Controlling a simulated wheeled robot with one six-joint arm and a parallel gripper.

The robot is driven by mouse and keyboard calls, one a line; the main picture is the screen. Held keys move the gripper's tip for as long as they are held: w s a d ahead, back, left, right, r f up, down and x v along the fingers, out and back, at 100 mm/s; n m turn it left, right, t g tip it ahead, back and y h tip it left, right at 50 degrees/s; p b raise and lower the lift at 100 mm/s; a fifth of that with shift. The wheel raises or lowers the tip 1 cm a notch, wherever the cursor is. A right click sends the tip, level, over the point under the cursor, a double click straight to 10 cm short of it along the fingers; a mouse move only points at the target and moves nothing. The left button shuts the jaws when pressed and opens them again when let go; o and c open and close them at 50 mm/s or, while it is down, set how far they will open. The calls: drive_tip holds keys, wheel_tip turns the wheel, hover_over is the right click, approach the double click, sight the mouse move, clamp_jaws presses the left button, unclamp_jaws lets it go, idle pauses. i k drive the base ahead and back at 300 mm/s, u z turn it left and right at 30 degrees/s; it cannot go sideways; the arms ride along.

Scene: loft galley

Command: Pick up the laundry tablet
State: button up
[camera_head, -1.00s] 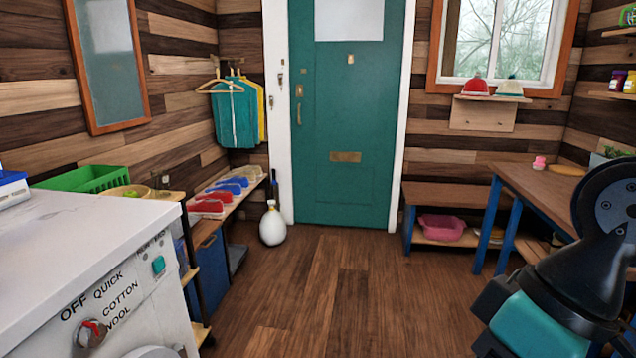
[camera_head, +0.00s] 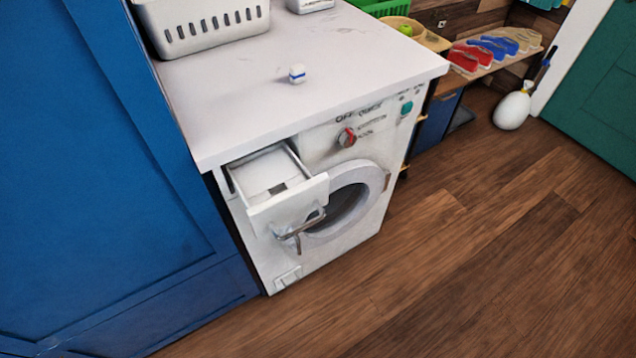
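The laundry tablet (camera_head: 297,74) is a small white block with a blue band. It sits alone on the pale worktop (camera_head: 235,112) above the washing machine, behind the open detergent drawer. The washing machine (camera_head: 310,255) is white, and its detergent drawer (camera_head: 290,203) is pulled out at the upper left of its front. My gripper is not in the current view, so I cannot see its state or how near it is to the tablet.
A white basket (camera_head: 210,27) stands on the worktop behind the tablet. A blue cabinet (camera_head: 100,190) rises at the left. A shelf of shoes (camera_head: 500,48) and a white bottle (camera_head: 513,106) are at the upper right. The wooden floor (camera_head: 460,250) is clear.

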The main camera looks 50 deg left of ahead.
sight(297, 73)
drive_tip(key=k, duration=0.5)
drive_tip(key=u, duration=0.5)
drive_tip(key=i, duration=1.1)
drive_tip(key=u, duration=1)
drive_tip(key=i, duration=0.5)
drive_tip(key=u, duration=0.05)
